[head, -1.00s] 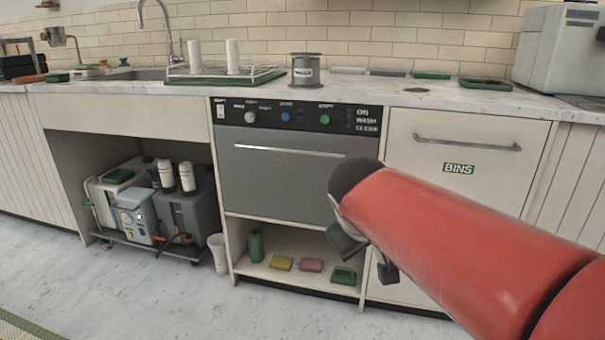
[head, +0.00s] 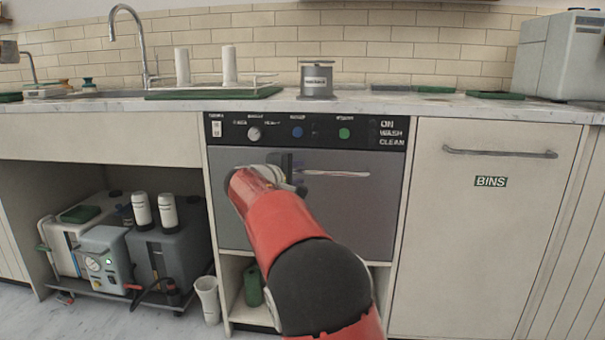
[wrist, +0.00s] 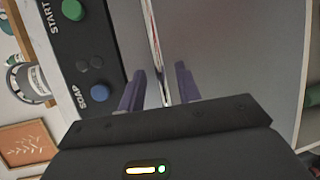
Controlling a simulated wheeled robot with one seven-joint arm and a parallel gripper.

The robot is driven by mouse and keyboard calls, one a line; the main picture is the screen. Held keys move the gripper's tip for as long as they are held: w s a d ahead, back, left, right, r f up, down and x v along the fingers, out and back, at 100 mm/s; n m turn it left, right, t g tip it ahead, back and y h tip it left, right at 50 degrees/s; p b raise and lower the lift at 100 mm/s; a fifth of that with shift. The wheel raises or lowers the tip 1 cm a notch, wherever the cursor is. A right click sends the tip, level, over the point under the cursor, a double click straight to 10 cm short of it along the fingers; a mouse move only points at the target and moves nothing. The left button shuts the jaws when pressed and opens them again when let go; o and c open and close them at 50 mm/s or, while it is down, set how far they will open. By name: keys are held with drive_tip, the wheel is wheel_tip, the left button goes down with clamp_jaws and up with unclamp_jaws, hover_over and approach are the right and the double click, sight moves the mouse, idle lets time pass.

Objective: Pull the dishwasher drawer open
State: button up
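The dishwasher drawer (head: 385,195) has a grey front and is closed flush under its black control panel (head: 375,132). Its thin bar handle (head: 340,174) runs across the upper part of the front; the left part is hidden behind my gripper. My gripper (head: 290,165) is at the drawer front, at the handle's left part. In the wrist view, the handle (wrist: 154,35) runs between the two fingers of my gripper (wrist: 160,75). The fingers are open, with a gap on each side of the bar. I cannot tell how deep the bar sits between them.
A bins cabinet (head: 490,240) stands to the right. Left is an open bay with a grey machine (head: 103,255) and a white cup (head: 208,298). The counter above holds a grey canister (head: 316,80) and a green drying tray (head: 215,93). A shelf with a green bottle (head: 252,285) is below.

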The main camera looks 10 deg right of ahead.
sight(301, 172)
drive_tip(key=shift+x, duration=1.6)
drive_tip(key=shift+c, duration=0.4)
clamp_jaws()
